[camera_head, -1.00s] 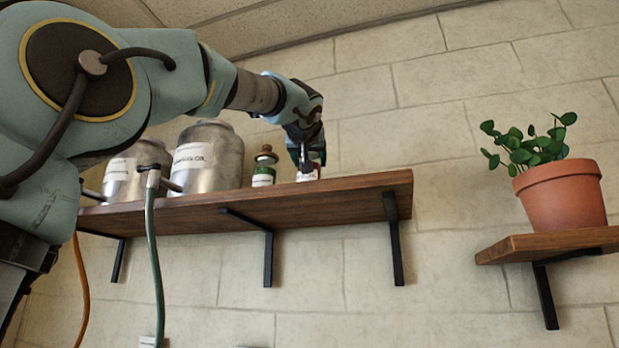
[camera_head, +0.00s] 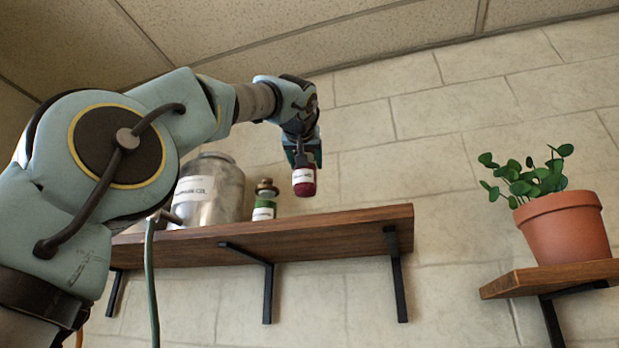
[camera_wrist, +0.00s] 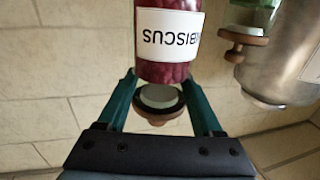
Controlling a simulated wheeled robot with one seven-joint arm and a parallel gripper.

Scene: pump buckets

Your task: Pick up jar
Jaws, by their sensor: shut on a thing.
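A dark red jar (camera_head: 304,182) with a white label hangs below my gripper (camera_head: 303,158) in the head view, clear above the shelf. In the wrist view the jar (camera_wrist: 166,66) shows dark red contents and a label reading "...IBISCUS" upside down. My gripper (camera_wrist: 160,98) has its two green fingers on either side of the jar's neck and lid, shut on it. The jar looks about upright in the head view.
A wooden shelf (camera_head: 340,225) on black brackets holds a green jar (camera_head: 264,201) with a cork-like top and a large metal canister (camera_head: 212,190) to the left. A potted plant (camera_head: 562,225) stands on a separate shelf (camera_head: 560,277) at right.

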